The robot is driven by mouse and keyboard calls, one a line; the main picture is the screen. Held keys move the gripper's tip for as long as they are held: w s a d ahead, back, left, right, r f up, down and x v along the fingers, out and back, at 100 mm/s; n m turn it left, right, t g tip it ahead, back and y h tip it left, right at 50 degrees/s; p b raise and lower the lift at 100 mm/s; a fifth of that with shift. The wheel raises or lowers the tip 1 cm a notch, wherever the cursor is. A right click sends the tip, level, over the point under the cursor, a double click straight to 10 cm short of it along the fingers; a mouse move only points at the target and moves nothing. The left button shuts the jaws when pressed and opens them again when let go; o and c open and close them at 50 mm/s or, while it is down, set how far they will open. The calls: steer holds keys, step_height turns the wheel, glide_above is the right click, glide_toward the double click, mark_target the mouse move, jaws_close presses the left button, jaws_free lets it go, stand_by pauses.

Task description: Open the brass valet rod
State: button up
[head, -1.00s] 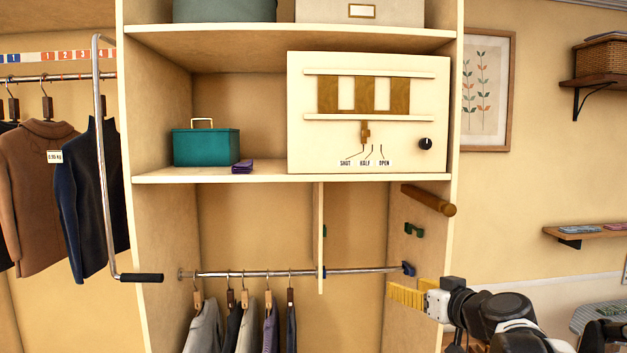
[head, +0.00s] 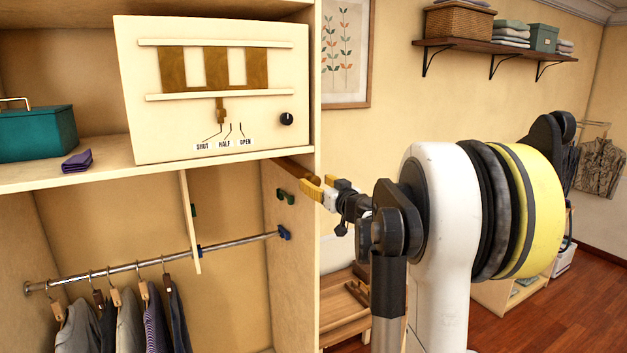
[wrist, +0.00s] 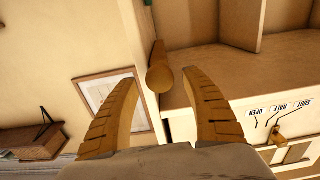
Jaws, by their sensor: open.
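The brass valet rod (head: 290,168) sticks out from the wardrobe's right side panel, just under the shelf. Its front end is partly hidden behind my gripper in the head view. In the wrist view its round knob end (wrist: 160,78) shows between the two finger tips, pointing at the camera. My gripper (head: 319,186) is open, with its yellow fingers at about the rod's height. In the wrist view the fingers (wrist: 158,88) stand either side of the knob with a gap on both sides. I cannot tell how far the tips are from the knob in depth.
A cream panel (head: 290,60) with a SHUT, HALF, OPEN scale sits on the shelf above. A chrome rail (head: 150,262) with hanging clothes crosses below. A wall shelf (head: 490,55) is at right.

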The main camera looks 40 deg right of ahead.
steer(key=shift+w+d, duration=0.2)
steer(key=shift+w, duration=0.5)
jaws_close()
steer(key=shift+s, duration=0.1)
steer(key=v, duration=2.7)
steer(key=shift+p, duration=0.3)
steer(key=shift+d, duration=0.1)
jaws_free()
